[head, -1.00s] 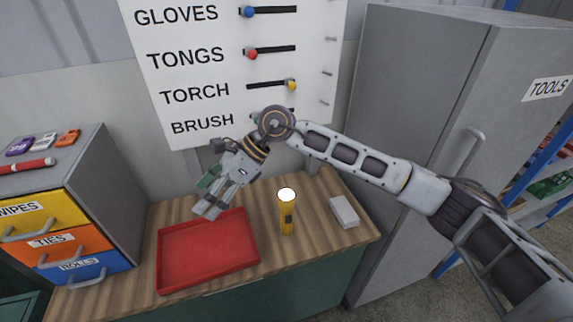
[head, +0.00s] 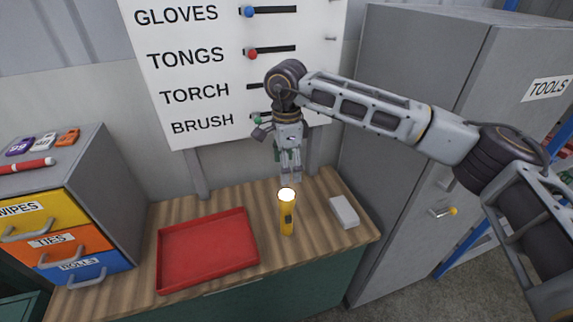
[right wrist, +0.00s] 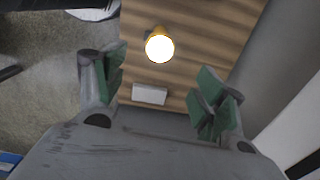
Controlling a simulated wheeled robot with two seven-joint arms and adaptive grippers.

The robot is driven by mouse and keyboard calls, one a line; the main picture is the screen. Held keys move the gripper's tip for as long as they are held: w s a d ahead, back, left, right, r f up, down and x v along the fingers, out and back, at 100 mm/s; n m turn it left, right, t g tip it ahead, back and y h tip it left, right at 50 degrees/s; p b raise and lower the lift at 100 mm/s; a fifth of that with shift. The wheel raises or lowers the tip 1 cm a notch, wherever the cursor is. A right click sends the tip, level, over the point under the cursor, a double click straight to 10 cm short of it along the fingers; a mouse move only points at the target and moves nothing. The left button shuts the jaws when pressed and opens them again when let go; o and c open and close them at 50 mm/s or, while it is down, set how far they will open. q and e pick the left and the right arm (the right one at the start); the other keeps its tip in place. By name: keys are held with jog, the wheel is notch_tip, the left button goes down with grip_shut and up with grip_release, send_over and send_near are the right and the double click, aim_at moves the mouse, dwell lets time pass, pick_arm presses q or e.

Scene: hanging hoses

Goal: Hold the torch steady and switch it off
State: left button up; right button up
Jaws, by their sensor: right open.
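The yellow torch (head: 287,216) stands upright on the wooden bench top, with its lens end up and glowing. A dark switch patch (head: 288,218) shows on its side. My right gripper (head: 291,178) points down just above and behind the torch in the head view. It is open and empty. In the right wrist view the glowing torch head (right wrist: 159,46) lies beyond the two green-padded fingers of my right gripper (right wrist: 160,93), apart from them. My left gripper is in neither view.
A red tray (head: 208,250) lies left of the torch, and a small white block (head: 344,211) lies right of it. A drawer unit (head: 98,190) stands at the left. A grey cabinet (head: 415,60) stands at the right. A labelled board (head: 215,75) hangs behind.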

aim_at(287, 195)
jog(key=shift+f, duration=0.1)
pick_arm(q)
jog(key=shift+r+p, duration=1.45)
jog(key=shift+p, duration=0.05)
pick_arm(e)
jog(key=shift+f, duration=6.85)
jog(key=c, duration=1.2)
